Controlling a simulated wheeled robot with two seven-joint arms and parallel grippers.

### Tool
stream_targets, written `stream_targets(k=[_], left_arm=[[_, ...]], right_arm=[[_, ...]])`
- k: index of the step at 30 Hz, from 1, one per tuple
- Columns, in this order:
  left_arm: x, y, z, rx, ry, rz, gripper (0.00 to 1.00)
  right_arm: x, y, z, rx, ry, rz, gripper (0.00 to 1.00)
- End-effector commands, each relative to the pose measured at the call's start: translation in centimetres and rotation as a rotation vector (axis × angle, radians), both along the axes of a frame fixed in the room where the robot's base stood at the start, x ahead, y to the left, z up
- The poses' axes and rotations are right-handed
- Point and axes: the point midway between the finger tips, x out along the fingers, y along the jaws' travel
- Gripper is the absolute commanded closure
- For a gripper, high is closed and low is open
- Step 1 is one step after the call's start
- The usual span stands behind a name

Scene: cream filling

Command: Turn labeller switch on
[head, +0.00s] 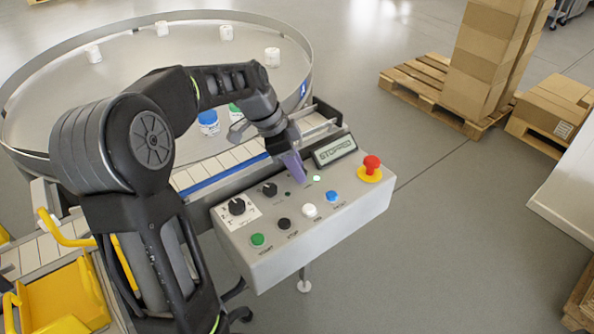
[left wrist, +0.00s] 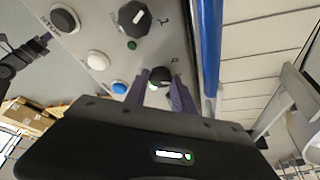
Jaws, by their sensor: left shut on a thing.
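The grey control panel (head: 300,228) carries dark rotary switches. My left gripper (head: 298,172) reaches down over its back edge, its purple fingers below the display. In the left wrist view its fingers (left wrist: 160,82) are shut around a dark knob (left wrist: 159,73), the labeller switch, with a glowing green lamp (left wrist: 153,86) beside it. In the head view the fingers hide this knob, and the lamp (head: 316,179) glows near them. The knob's pointer is too hidden to read. A dark part that looks like my right gripper (left wrist: 40,43) shows at the left edge of the wrist view.
The display (head: 334,150) reads STOPPED. Green (head: 257,239), black (head: 284,224), white (head: 309,211) and blue (head: 332,197) buttons line the panel's front. A red emergency stop (head: 371,166) stands at its right end. A round table (head: 165,60) with jars lies behind.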

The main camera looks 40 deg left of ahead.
Motion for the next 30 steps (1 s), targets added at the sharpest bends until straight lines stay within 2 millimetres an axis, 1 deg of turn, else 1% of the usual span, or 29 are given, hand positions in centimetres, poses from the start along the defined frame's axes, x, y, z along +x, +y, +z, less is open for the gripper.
stream_targets(k=[3, 9, 23, 24, 30], left_arm=[[0.11, 0.11, -0.07, 0.001, -0.001, -0.064, 1.0], [0.12, 0.15, -0.02, 0.002, -0.001, -0.129, 1.0], [0.09, 0.14, 0.02, 0.003, 0.0, -0.148, 1.0], [0.09, 0.14, 0.02, 0.003, 0.0, -0.148, 0.67], [0.09, 0.12, 0.01, 0.002, 0.0, -0.147, 0.51]], right_arm=[[0.01, 0.0, -0.37, 0.0, 0.0, 0.0, 0.41], [0.01, 0.01, -0.54, 0.0, -0.001, 0.0, 0.41], [0.01, 0.0, -0.56, 0.0, -0.001, 0.0, 0.41], [0.01, 0.0, -0.56, 0.0, -0.001, 0.0, 0.41], [0.01, 0.0, -0.57, 0.0, -0.001, 0.0, 0.41]])
